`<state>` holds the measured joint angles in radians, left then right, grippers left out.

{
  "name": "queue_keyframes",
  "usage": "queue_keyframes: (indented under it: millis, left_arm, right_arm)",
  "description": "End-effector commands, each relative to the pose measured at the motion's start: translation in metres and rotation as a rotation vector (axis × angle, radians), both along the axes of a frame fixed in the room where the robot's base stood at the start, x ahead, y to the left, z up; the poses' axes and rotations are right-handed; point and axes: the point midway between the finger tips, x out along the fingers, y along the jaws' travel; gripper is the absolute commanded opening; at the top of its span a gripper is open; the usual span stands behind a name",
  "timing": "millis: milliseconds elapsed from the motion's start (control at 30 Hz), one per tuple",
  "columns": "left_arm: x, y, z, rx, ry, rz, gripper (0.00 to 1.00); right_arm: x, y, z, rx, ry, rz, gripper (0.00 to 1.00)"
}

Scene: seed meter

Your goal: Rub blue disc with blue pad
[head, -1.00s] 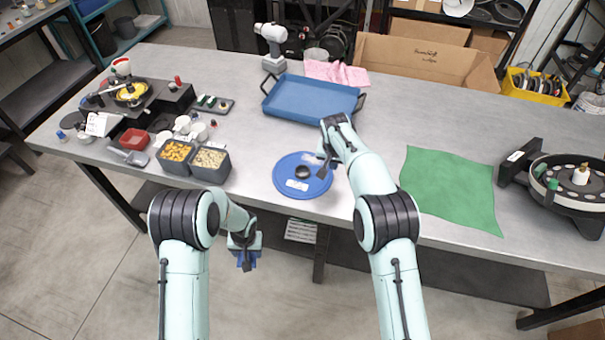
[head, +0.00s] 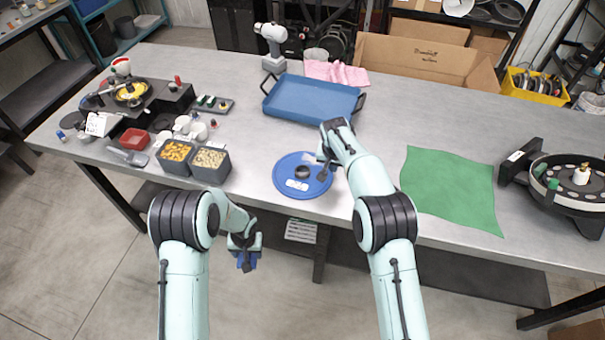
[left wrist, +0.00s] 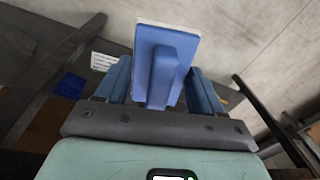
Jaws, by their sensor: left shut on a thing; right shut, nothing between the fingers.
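The blue disc (head: 290,189) lies flat on the table near its front edge, with a dark round knob or hole and white labels on it. My right gripper (head: 325,170) is shut and empty, with its fingertips at the disc's right side; I cannot tell if they touch it. My left gripper (head: 247,262) is in front of the table, lower than its top. It is shut on the blue pad (left wrist: 168,55), which shows in the left wrist view as a blue block with a handle between the fingers and a pale layer along its edge.
A blue tray (head: 310,100) stands behind the disc. A green cloth (head: 450,187) and a round dark seed meter (head: 570,185) are at the right. Grey bins of seeds (head: 210,163) and a red dish (head: 134,139) are at the left. Bare table lies around the disc.

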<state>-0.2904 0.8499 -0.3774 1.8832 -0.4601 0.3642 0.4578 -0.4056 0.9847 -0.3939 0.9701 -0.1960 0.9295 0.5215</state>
Motion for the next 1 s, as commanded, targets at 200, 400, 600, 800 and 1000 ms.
queue_keyframes:
  millis: [200,400,600,800,1000]
  left_arm:
    - [-0.001,0.000,-0.001,0.000,0.001,0.000,0.43]
    - [-0.001,0.000,-0.001,0.000,0.001,0.000,0.43]
    - [-0.001,0.000,-0.002,0.000,0.001,0.000,0.43]
    - [0.002,0.000,0.002,0.000,-0.003,0.000,0.43]
    - [0.009,0.000,0.011,0.000,-0.012,0.000,0.43]
  right_arm:
    - [0.000,0.000,-0.005,0.000,0.001,0.000,0.00]
    - [0.000,0.000,-0.009,0.000,0.001,0.000,0.00]
    - [0.000,0.000,-0.012,0.000,0.000,0.000,0.00]
    - [0.001,0.000,-0.004,0.001,-0.001,0.000,0.00]
    - [0.001,0.000,0.013,0.000,-0.002,0.000,0.00]
